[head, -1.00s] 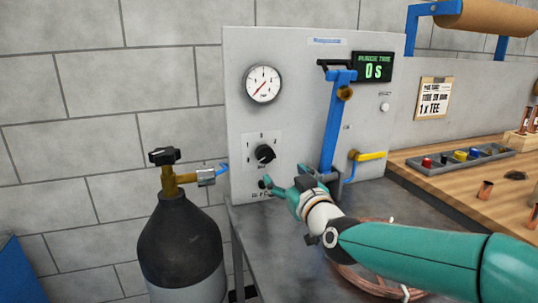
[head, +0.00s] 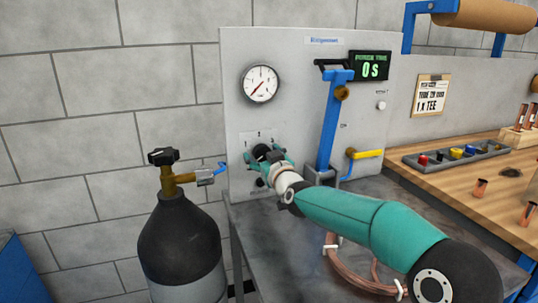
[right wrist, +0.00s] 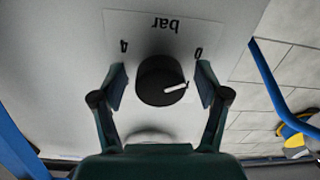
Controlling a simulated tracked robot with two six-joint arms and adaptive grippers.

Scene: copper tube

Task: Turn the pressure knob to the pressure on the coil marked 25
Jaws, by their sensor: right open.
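The black pressure knob (head: 261,151) is on the grey panel, below the round gauge (head: 260,84), whose red needle points lower left. My right gripper (head: 268,163) is at the knob. In the right wrist view the knob (right wrist: 160,82) sits between the two open fingers, with a gap on each side. That view is upside down; the knob's white pointer lies toward the right, on the side of the printed 0. The copper coil (head: 333,266) lies on the metal table, partly hidden by my right arm; no 25 is readable. My left gripper is not in view.
A dark gas cylinder (head: 180,242) with a brass valve stands left of the panel. A blue lever (head: 333,125) and yellow handle (head: 368,154) are right of the knob. The display (head: 370,66) reads 0 s. A wooden bench (head: 445,185) holds a parts tray and fittings.

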